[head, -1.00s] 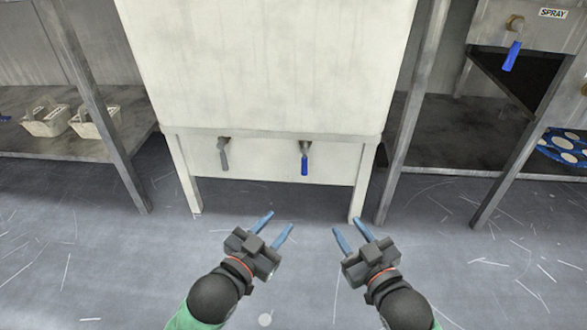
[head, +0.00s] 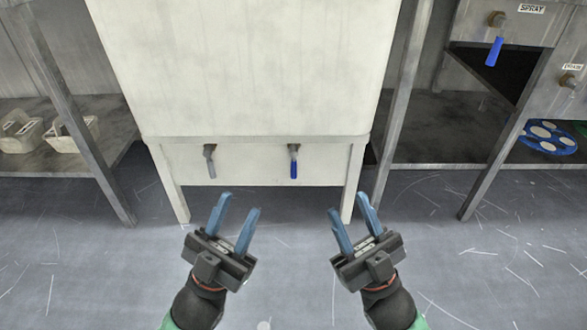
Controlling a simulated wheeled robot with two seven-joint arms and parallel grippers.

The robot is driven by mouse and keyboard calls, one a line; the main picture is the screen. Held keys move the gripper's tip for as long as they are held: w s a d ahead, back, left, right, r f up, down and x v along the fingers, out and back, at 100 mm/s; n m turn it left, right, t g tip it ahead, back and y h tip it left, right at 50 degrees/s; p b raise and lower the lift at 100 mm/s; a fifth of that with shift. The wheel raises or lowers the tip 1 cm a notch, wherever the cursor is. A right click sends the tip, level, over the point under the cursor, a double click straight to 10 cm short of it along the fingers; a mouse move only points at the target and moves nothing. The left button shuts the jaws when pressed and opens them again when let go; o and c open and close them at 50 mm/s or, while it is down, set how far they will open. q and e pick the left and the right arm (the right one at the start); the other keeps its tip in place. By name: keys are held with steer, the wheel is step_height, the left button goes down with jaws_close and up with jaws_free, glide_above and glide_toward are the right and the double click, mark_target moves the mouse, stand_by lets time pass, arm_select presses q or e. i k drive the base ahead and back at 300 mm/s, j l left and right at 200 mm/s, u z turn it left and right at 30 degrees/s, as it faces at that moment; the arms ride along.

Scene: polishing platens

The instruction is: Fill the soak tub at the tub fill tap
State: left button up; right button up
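A large pale tub (head: 235,70) on legs stands straight ahead and fills the middle of the head view. I cannot see inside it, and no water shows. Two taps stick out of the panel below it: one with a grey lever (head: 210,160) on the left and one with a blue lever (head: 294,161) on the right. Both levers hang down. I cannot tell which one is the fill tap. My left gripper (head: 234,222) is open and empty, low in front of the tub. My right gripper (head: 354,222) is open and empty, to the right of it. Neither touches a tap.
White carriers (head: 72,135) sit on a low shelf at the left. At the right, a bench has a blue lever under a SPRAY label (head: 531,9), and a blue disc with pale circles (head: 546,137) lies on its lower shelf. Metal posts flank the tub; the floor is clear.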

mark_target(294, 166)
steer(key=i+l+u, duration=0.25)
steer(key=i, duration=0.25)
steer(key=i+l+u, duration=0.25)
steer(key=i, duration=0.25)
steer(key=l, duration=0.1)
